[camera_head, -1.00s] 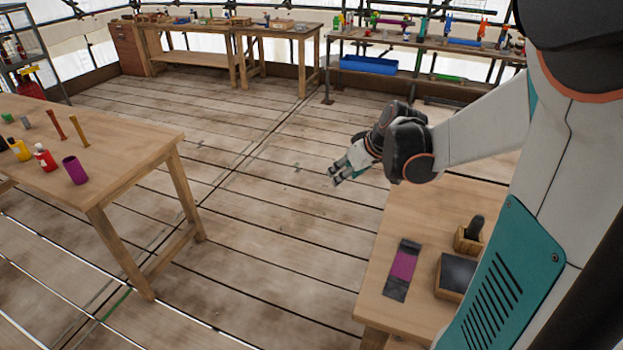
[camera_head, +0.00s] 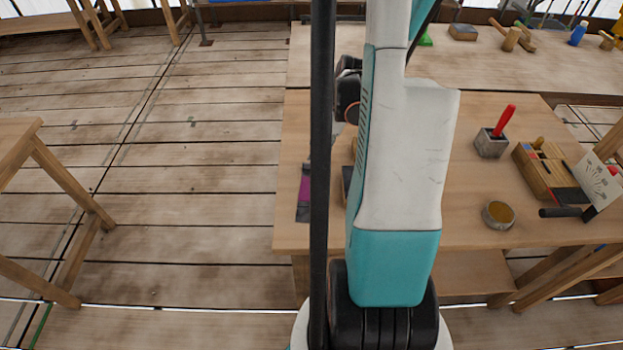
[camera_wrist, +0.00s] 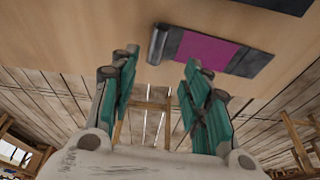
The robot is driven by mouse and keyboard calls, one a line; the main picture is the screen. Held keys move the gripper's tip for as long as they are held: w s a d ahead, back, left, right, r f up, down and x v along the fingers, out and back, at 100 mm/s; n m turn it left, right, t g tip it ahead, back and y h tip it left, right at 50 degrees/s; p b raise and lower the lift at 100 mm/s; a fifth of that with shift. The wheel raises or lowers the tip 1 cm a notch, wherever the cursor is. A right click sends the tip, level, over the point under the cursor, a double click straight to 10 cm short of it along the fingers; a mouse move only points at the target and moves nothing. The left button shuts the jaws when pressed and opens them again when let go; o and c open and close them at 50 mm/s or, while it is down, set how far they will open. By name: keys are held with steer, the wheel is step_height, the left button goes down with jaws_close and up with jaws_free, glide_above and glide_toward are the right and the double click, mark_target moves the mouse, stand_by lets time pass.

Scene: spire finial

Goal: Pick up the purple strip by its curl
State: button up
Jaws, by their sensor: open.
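The purple strip (camera_wrist: 207,49) lies on the wooden table top in the wrist view, with dark grey end sections. Its left end rises in a dark grey curl (camera_wrist: 158,44). In the head view only part of the purple strip (camera_head: 304,190) shows at the table's left edge, beside my dark column. My gripper (camera_wrist: 160,66) is open and empty, with its two teal fingers spread apart. In the wrist view the curl lies just beyond the gap between the fingertips, and the strip extends right past the right fingertip.
The wooden table (camera_head: 470,170) bears a grey block with a red-handled tool (camera_head: 492,142), a round tin (camera_head: 498,214) and a wooden box (camera_head: 545,170). Open plank floor lies between. A dark flat thing (camera_wrist: 280,4) shows at the wrist view's top.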

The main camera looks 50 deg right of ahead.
mark_target(312, 164)
steer(key=shift+d+b+x, duration=0.2)
steer(key=shift+b+x, duration=0.5)
steer(key=shift+x, duration=1)
steer(key=shift+d+b+x, duration=0.15)
steer(key=shift+b+x, duration=0.55)
steer(key=shift+x, duration=1)
steer(key=shift+c, duration=0.3)
jaws_close()
